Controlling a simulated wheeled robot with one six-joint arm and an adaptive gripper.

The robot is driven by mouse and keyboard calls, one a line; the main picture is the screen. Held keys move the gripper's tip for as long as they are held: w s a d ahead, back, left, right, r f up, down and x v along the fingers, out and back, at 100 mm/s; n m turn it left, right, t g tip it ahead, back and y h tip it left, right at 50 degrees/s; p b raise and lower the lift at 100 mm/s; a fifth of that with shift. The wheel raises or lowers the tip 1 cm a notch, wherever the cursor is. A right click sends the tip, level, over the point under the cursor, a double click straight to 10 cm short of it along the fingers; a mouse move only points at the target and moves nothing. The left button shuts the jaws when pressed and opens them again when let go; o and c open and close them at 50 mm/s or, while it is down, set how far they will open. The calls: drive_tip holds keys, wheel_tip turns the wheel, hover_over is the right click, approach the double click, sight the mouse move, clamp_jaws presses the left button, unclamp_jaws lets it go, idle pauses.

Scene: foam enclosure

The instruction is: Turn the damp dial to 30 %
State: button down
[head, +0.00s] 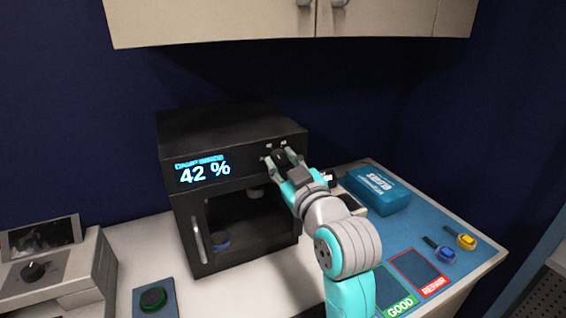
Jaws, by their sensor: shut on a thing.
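The black machine (235,130) stands on the white counter, and its blue display (205,172) reads 42 %. The dial (279,155) is a dark knob on the upper right of its front face, with small light marks around it. My gripper (282,160) is at the front panel with its fingers around the dial, shut on it. The gripper hides most of the dial, so its pointer cannot be made out.
A teal box (377,190) and GOOD (398,305) and REPAIR (432,285) labels lie right. A green button (153,298) is in front. Cabinets (290,22) hang above.

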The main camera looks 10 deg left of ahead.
drive_tip(key=c, duration=0.8)
unclamp_jaws()
drive_tip(key=v, duration=1.2)
